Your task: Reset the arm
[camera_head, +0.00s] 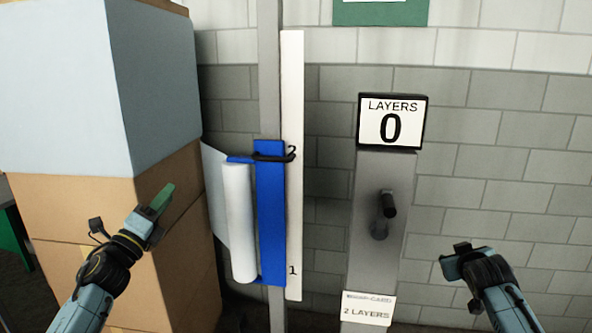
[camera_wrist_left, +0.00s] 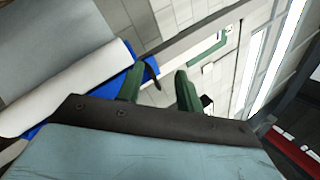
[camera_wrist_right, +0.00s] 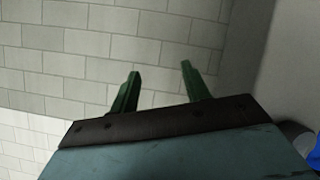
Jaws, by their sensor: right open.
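My left gripper (camera_head: 162,197) is in front of the stacked boxes in the head view, left of the white film roll (camera_head: 240,222). In the left wrist view its two green fingers (camera_wrist_left: 159,86) stand apart with nothing between them. My right gripper (camera_head: 453,258) is at the lower right in front of the brick wall, right of the grey post (camera_head: 377,262). In the right wrist view its green fingers (camera_wrist_right: 160,80) are apart and empty. The roll hangs upright on a blue carriage (camera_head: 271,215) on the mast.
A box stack (camera_head: 95,205) fills the left, its upper part pale blue-grey. The post carries a sign (camera_head: 391,121) reading "LAYERS 0", a dark handle (camera_head: 388,205) and a card (camera_head: 367,309) reading "2 LAYERS". A white scale (camera_head: 294,110) shows 2 above 1.

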